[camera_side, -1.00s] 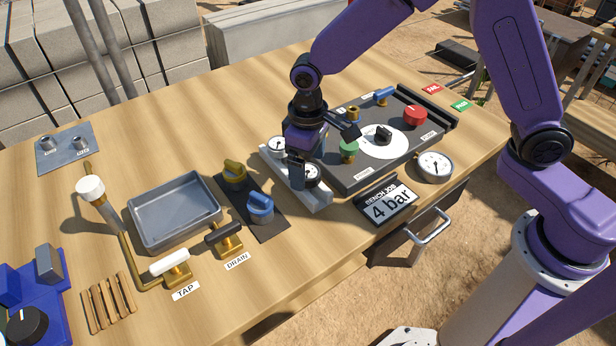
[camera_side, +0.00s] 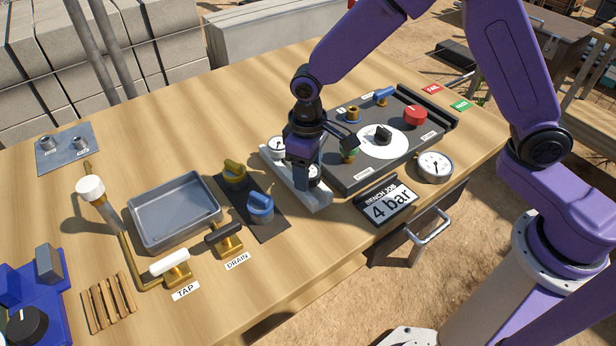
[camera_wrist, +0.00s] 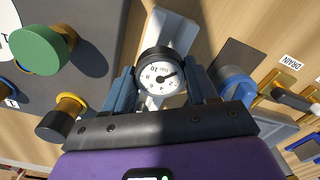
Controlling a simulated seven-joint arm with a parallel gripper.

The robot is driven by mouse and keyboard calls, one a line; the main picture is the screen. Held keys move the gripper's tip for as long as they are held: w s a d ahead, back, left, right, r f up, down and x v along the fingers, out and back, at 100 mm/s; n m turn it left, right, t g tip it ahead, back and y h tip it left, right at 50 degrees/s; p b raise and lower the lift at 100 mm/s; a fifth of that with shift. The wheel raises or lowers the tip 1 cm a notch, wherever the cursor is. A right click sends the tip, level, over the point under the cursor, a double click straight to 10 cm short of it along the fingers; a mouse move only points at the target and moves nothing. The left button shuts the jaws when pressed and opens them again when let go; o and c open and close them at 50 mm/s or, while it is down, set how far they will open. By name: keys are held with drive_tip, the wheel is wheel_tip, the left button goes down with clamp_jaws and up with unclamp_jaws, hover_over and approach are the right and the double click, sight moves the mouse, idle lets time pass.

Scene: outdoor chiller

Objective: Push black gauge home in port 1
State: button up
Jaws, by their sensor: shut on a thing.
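My gripper (camera_side: 306,178) is low over the near end of the pale rack (camera_side: 322,201). In the wrist view its two fingers are closed on either side of a black-rimmed gauge (camera_wrist: 160,75) with a white dial. That gauge is mostly hidden by the gripper in the side view, still at the rack; I cannot tell whether it is lifted. A brass port (camera_side: 353,113) with a dark top, beside a small label that looks like 1, stands on the grey panel (camera_side: 345,180), apart from the gauge.
A green knob (camera_wrist: 40,48) stands close beside my gripper. Another gauge (camera_side: 278,145) sits at the rack's far end; one lies right (camera_side: 434,165). Blue and yellow valves are left of the rack.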

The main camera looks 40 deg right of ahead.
drive_tip(key=shift+r, duration=3.5)
drive_tip(key=o, duration=0.8)
drive_tip(key=c, duration=0.8)
wheel_tip(320, 180, up, 12)
drive_tip(key=w+d+m, duration=0.3)
drive_tip(key=w+d, duration=0.3)
drive_tip(key=d, duration=0.5)
drive_tip(key=w+d+m, duration=0.3)
drive_tip(key=w+d, duration=0.2)
drive_tip(key=d, duration=0.6)
drive_tip(key=shift+f, duration=2.75)
